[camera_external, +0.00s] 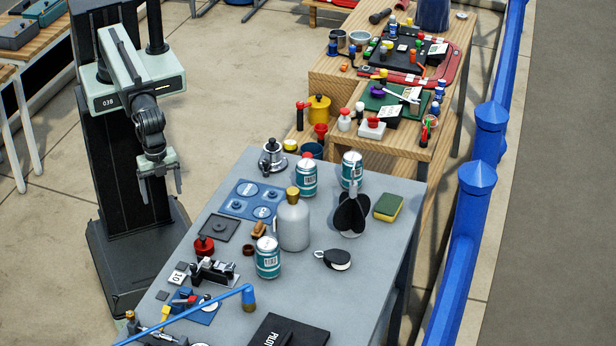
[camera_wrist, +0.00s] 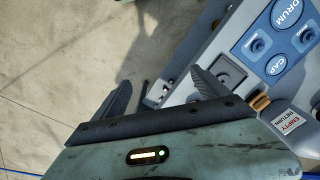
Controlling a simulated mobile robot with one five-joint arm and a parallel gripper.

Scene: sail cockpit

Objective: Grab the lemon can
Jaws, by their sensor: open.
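Three teal-and-white cans stand upright on the grey table: one at the front (camera_external: 267,258), one behind the grey bottle (camera_external: 306,178), and one further right (camera_external: 352,172). Their labels are too small to read, so I cannot tell which is the lemon can. My gripper (camera_external: 158,190) hangs open and empty to the left of the table, well apart from all the cans. In the wrist view my gripper (camera_wrist: 163,85) has its fingers spread over bare floor and the table edge. No can shows in that view.
A grey bottle (camera_external: 292,222) stands between the cans. A black finned object (camera_external: 350,215), a pulley-like black piece (camera_external: 334,259) and a sponge (camera_external: 388,207) lie to the right. A blue panel (camera_wrist: 280,37) marked DRUM and CAP lies on the tabletop. A blue rod crosses the front.

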